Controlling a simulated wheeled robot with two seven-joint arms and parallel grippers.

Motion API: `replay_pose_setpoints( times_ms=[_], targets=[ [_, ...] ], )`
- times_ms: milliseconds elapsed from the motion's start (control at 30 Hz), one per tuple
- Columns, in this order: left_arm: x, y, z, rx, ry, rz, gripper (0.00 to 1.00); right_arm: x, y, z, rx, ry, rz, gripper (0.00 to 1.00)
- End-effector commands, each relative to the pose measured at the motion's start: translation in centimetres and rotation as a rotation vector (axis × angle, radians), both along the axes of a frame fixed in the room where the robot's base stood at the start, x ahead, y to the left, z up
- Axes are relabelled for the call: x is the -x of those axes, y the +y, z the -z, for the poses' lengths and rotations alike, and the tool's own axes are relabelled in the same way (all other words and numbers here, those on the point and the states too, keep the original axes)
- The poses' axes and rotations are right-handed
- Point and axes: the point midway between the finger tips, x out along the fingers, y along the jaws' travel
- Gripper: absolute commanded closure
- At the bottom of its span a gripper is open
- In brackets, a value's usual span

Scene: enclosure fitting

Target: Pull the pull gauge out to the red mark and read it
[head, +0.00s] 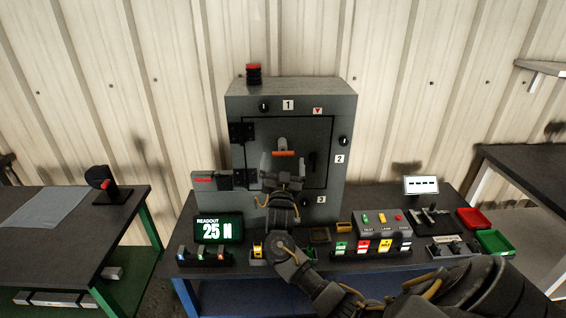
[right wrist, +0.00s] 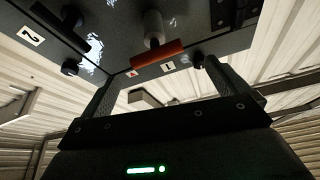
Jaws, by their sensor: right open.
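The pull gauge, a pale cylinder (head: 282,142) with an orange-red crossbar (head: 284,153), sticks out from the door of the grey enclosure (head: 343,120). In the right wrist view the cylinder (right wrist: 153,27) and crossbar (right wrist: 157,54) show beyond the fingertips, roughly between them. My right gripper (head: 282,166) is open and empty in front of the door, just below the crossbar in the head view. Its fingers also show in the wrist view (right wrist: 160,74). I cannot make out a red mark on the gauge shaft. The readout (head: 219,229) shows 25 N. My left gripper is out of view.
The enclosure stands on a dark bench. A red-topped stack light (head: 254,74) is on its top. A button box (head: 384,222), a small white display (head: 421,185), and red (head: 474,218) and green (head: 496,242) trays are at right. A side table (head: 60,240) stands left.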

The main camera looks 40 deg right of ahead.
Motion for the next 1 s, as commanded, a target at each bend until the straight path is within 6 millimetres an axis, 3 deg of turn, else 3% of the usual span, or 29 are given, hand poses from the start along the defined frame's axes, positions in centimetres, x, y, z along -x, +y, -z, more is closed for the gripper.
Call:
replay_pose_setpoints(
  times_ms=[300,500,1000],
  targets=[
    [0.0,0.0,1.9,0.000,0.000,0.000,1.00,4.5,3.8,2.6,-0.003,-0.001,0.000,0.01],
    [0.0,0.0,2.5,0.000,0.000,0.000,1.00,6.3,5.5,3.5,-0.001,-0.001,0.001,0.01],
    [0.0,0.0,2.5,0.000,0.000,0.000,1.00,6.9,5.9,3.6,0.001,-0.001,0.003,0.01]
  ],
)
